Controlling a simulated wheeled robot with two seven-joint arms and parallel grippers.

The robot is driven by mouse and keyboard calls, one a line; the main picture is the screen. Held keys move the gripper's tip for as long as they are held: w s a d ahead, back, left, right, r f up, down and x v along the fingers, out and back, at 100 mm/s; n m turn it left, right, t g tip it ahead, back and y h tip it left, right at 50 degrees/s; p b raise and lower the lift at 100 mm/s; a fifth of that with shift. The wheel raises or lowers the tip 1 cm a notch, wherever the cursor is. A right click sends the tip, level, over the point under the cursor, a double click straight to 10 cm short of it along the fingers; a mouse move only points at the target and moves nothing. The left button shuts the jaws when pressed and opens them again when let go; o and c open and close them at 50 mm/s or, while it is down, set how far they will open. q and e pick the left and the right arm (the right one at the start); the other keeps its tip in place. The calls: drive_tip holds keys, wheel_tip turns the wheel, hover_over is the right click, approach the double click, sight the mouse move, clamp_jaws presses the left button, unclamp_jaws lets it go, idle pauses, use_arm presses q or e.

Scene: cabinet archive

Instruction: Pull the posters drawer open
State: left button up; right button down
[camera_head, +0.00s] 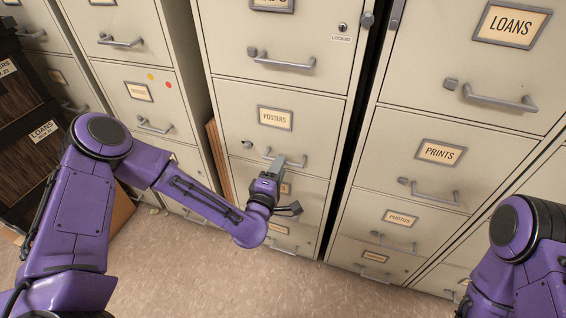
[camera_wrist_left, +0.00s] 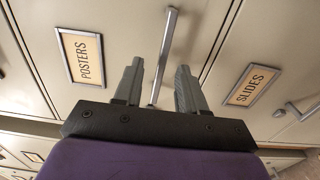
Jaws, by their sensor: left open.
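The posters drawer (camera_head: 312,130) is in the middle cabinet and looks shut, flush with the cabinet front. Its framed POSTERS label (camera_head: 275,118) also shows in the left wrist view (camera_wrist_left: 82,57). Its grey bar handle (camera_head: 290,160) is partly hidden by my gripper in the head view. My left gripper (camera_head: 287,186) is open, just in front of the handle. In the left wrist view the handle (camera_wrist_left: 167,45) runs between the two fingers (camera_wrist_left: 159,72) of my left gripper, without clear contact. My right gripper is out of view; only my right arm shows.
Below is the slides drawer, with its label (camera_wrist_left: 249,84). To the right, past a dark gap, stands a cabinet with loans (camera_head: 511,24) and prints (camera_head: 440,152) drawers. A flat brown board (camera_head: 217,160) leans left of the middle cabinet. Bare floor (camera_head: 215,275) lies in front.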

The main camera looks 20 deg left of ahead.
use_arm(q)
drive_tip(key=w, duration=0.3)
drive_tip(key=shift+w, duration=0.25)
clamp_jaws()
drive_tip(key=shift+s+d+f, duration=0.1)
